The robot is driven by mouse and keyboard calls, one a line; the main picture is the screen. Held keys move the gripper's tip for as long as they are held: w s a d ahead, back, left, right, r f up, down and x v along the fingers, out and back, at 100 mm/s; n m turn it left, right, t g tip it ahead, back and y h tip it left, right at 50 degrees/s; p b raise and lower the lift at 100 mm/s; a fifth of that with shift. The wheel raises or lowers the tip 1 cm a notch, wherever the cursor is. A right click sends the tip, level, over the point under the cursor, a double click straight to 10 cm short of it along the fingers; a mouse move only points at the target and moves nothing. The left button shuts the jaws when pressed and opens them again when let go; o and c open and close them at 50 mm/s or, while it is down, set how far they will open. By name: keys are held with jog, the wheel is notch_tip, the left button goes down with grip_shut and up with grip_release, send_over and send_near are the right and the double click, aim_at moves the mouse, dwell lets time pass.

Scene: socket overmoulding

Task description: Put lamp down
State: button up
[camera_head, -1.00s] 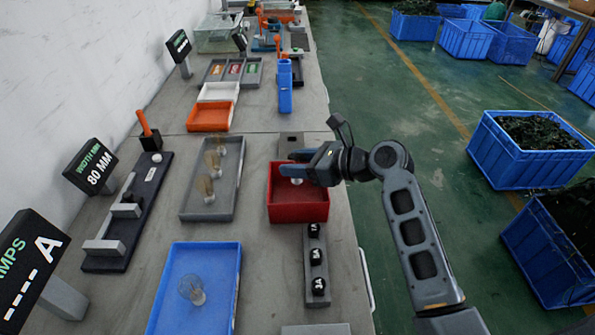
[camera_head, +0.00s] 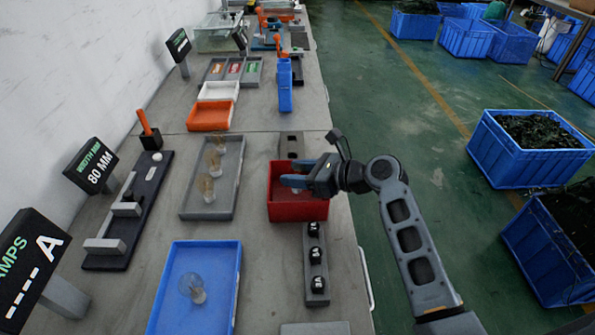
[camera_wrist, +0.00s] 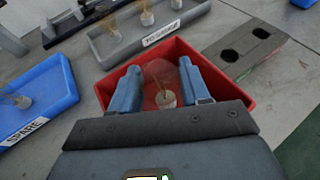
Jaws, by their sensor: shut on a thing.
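A clear glass lamp (camera_wrist: 161,76) with a pale base stands between the two blue fingers of my gripper (camera_wrist: 160,70) in the wrist view. My gripper is shut on it. In the head view my gripper (camera_head: 290,181) is inside the outline of the red tray (camera_head: 300,212), and the lamp is mostly hidden behind the fingers. The red tray (camera_wrist: 245,92) surrounds the lamp in the wrist view. I cannot tell whether the lamp's base touches the tray floor.
A blue tray (camera_head: 165,300) marked SPARE holds one lamp. A grey block with holes (camera_head: 291,138) is behind the red tray, and a strip with black knobs (camera_head: 317,283) is in front.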

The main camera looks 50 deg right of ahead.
jog(key=o, duration=1)
jog(key=shift+s+a+f, duration=0.1)
jog(key=shift+s+f, duration=0.05)
jog(key=shift+f, duration=0.4)
jog(key=shift+o, duration=0.2)
jog(key=shift+r, duration=0.35)
jog(key=r+v, duration=0.1)
jog(key=v, duration=1.1)
